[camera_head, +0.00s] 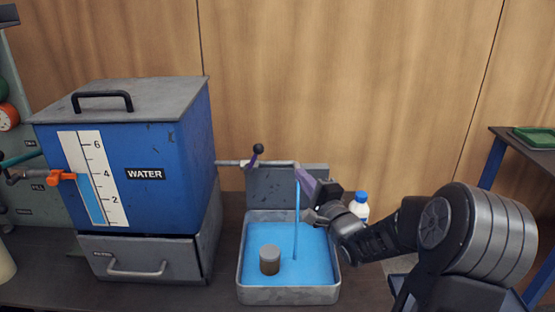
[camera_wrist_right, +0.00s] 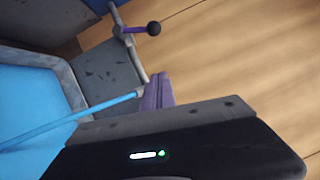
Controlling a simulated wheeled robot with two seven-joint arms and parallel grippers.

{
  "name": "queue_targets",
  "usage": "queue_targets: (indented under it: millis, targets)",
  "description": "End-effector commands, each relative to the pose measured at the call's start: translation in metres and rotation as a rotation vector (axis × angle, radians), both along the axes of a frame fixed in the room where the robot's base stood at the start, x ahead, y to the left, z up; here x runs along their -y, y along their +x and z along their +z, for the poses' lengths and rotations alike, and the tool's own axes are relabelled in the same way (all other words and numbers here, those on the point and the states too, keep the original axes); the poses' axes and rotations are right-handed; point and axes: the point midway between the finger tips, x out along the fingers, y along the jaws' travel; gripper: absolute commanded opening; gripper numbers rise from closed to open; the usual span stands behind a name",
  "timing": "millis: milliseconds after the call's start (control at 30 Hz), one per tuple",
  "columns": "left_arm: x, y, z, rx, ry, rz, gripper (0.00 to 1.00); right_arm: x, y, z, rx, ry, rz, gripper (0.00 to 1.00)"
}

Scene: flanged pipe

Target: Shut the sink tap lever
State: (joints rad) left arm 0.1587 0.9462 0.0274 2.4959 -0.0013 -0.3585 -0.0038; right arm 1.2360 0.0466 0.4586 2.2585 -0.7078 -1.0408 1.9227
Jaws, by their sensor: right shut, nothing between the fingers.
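The tap lever (camera_head: 253,157) is a short purple bar with a black ball knob, on the thin grey pipe between the blue tank and the sink. It points up and tilts slightly right; it also shows in the right wrist view (camera_wrist_right: 140,29). A blue water stream (camera_head: 297,215) runs from the pipe's spout end into the sink (camera_head: 290,294). My right gripper (camera_head: 302,175) has its purple fingers shut and empty, close by the spout end and right of the lever, apart from the lever. The fingers also show in the right wrist view (camera_wrist_right: 157,92). My left gripper is out of view.
The blue water tank (camera_head: 180,150) with a level gauge stands left of the sink. A grey-brown cylinder (camera_head: 270,261) stands in the sink's blue water. A white bottle with a blue cap (camera_head: 361,203) is behind my right wrist. The wooden wall (camera_head: 330,90) is close behind.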

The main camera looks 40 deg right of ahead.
Motion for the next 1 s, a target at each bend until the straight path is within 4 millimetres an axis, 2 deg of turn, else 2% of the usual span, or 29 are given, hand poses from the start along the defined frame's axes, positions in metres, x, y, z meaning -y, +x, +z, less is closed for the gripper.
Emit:
queue_targets:
  millis: [267, 667, 833, 1000]
  targets:
    - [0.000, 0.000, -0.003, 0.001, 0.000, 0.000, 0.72, 0.005, 0.022, 0.001, 0.001, 0.001, 0.002, 0.00]
    - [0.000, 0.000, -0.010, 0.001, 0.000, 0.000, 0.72, 0.021, 0.097, 0.008, 0.002, 0.003, 0.002, 0.00]
    - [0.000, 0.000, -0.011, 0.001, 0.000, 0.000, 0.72, -0.002, 0.108, 0.015, 0.001, 0.001, 0.003, 0.00]
    - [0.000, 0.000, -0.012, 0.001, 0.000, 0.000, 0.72, -0.012, 0.113, 0.018, 0.000, 0.001, 0.000, 0.00]
